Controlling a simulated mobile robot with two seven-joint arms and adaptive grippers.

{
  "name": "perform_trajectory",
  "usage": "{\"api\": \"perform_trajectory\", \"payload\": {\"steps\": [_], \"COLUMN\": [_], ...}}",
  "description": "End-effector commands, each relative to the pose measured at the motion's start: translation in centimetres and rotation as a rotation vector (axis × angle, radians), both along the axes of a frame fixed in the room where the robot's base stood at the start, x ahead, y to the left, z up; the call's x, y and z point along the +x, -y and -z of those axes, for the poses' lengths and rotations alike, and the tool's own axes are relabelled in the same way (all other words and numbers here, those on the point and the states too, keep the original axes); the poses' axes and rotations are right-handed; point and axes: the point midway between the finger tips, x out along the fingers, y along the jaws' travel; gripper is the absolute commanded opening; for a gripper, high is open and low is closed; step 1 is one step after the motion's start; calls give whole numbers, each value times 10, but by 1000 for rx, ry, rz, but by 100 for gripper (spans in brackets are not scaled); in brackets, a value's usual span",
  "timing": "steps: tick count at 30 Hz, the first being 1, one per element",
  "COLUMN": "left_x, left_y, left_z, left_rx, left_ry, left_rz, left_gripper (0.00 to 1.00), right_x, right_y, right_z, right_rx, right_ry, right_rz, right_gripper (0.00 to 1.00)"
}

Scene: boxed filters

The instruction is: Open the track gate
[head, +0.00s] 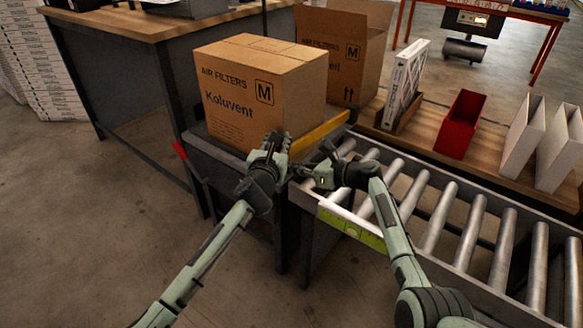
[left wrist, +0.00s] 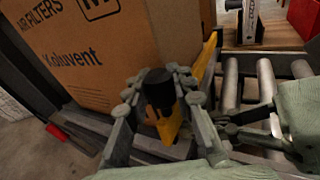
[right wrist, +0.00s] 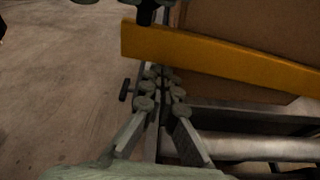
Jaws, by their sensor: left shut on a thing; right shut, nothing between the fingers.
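The track gate is a yellow bar (head: 321,131) lying across the track between the big carton and the rollers. It also shows in the left wrist view (left wrist: 207,62) and the right wrist view (right wrist: 220,56). My left gripper (head: 272,148) is shut on a black knob (left wrist: 158,90) at the bar's near end. My right gripper (head: 316,176) is shut and empty, just to the right of the left one, beside the near end of the rollers. In the right wrist view its closed fingertips (right wrist: 160,80) sit just below the yellow bar, apart from it.
The large "Koluvent" air filters carton (head: 262,90) stands right behind the gate. Rollers (head: 437,218) run off to the right. A red lever (head: 181,150) sticks out at left. A red holder (head: 461,122) and white filters (head: 523,137) stand on the bench behind.

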Motion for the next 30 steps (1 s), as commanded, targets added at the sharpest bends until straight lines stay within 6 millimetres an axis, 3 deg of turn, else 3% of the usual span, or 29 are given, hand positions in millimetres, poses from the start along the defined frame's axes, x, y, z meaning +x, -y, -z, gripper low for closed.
{"api": "perform_trajectory", "payload": {"steps": [6, 13, 20, 21, 26, 30], "left_x": [-1, -1, -2, -2, -2, -1], "left_y": [1, 0, -1, -1, -1, 0], "left_z": [1, 2, 8, 8, 7, 5], "left_rx": [0, 1, 1, 1, 1, 1], "left_ry": [-2, -4, -14, -15, -12, -9], "left_rz": [1, 0, -2, -3, -2, -1], "left_gripper": [0, 0, 0, 26, 46, 46], "right_x": [0, 2, 5, 5, 4, 4], "right_y": [0, 1, 1, 1, 0, 0], "right_z": [-1, -28, -34, -34, -32, -31], "right_rx": [0, 3, 9, 9, 7, 6], "right_ry": [1, 7, 13, 13, 11, 9], "right_rz": [0, -1, 3, 3, 2, 1], "right_gripper": [0, 0, 0, 0, 0, 0]}}
